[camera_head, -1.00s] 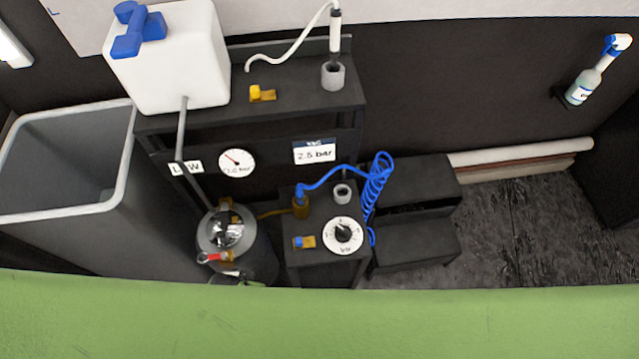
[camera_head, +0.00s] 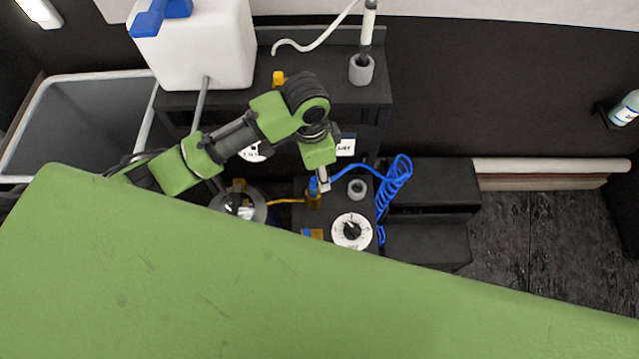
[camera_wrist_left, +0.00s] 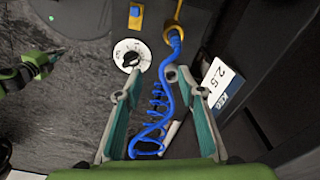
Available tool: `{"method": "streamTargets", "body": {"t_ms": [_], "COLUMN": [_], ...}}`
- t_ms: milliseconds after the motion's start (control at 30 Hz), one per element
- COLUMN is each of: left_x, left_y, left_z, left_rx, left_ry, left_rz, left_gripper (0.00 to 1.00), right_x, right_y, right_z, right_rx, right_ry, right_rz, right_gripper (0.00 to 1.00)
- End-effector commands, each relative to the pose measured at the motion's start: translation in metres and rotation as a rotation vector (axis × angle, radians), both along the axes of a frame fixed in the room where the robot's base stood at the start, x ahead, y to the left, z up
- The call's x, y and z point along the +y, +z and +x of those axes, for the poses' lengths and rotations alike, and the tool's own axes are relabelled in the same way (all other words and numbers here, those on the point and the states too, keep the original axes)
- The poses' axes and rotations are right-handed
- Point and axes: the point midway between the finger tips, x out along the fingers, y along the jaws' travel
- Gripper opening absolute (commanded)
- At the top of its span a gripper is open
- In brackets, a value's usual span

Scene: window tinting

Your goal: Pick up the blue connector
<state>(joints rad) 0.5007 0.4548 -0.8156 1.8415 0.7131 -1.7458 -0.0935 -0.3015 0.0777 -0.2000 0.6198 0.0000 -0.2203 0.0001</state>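The blue connector (camera_head: 313,186) sits upright on a brass fitting on top of the black box, with a coiled blue hose (camera_head: 398,180) running from it to the right. My left gripper (camera_head: 323,182) is over the box, close beside the connector. In the left wrist view, the connector (camera_wrist_left: 175,38) lies just beyond the fingertips. The left gripper (camera_wrist_left: 160,78) is open there, its teal-padded fingers apart, with the hose passing between them in the picture. A green arm end, seemingly my right gripper (camera_wrist_left: 50,60), shows at the left edge; its finger state is unclear.
A label card (camera_wrist_left: 224,85) is right of the fingers. A metal pot (camera_head: 240,204) and bin (camera_head: 70,125) stand left.

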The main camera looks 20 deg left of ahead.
Motion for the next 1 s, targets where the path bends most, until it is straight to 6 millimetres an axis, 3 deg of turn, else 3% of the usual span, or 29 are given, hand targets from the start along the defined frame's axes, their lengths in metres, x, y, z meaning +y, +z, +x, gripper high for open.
{"method": "streamTargets", "body": {"t_ms": [100, 267, 633, 1000], "left_x": [0.017, 0.025, 0.025, 0.024], "left_y": [0.011, 0.010, -0.056, -0.085], "left_z": [0.011, 0.013, 0.013, 0.018], "left_rx": [0.019, 0.037, 0.037, 0.036], "left_ry": [-0.034, -0.046, -0.044, -0.045], "left_rz": [0.059, 0.085, 0.085, 0.084], "left_gripper": [0.36, 0.36, 0.36, 0.36], "right_x": [0.000, 0.000, 0.000, -0.001], "right_y": [0.000, 0.001, 0.006, 0.012], "right_z": [0.002, 0.003, 0.002, 0.002], "right_rx": [-0.003, -0.003, -0.002, -0.002], "right_ry": [0.000, 0.000, 0.000, 0.001], "right_rz": [0.001, 0.001, 0.000, -0.001], "right_gripper": [0.00, 0.00, 0.00, 0.00]}}
